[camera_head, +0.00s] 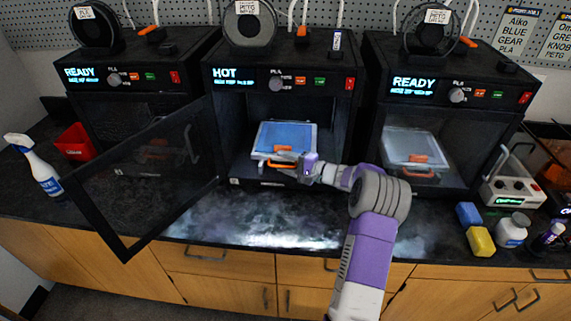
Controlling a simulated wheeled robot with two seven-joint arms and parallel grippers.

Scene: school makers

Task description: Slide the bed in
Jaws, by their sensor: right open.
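The bed (284,135) is a blue plate with a pale rim and an orange handle at its front. It sits in the open chamber of the middle printer (283,77), whose display reads HOT, with its front edge near the chamber opening. My right gripper (296,161) is open at the bed's front edge, by the orange handle. The fingers partly cover the handle, and I cannot tell whether they touch it. My left gripper is not in view.
A dark-framed glass door (122,249) swings out over the counter at left. Printers marked READY stand left (137,78) and right (455,92). A spray bottle (39,170), red bin (75,143), sponges (480,241) and a white control box (515,187) line the sides. The front middle counter is clear.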

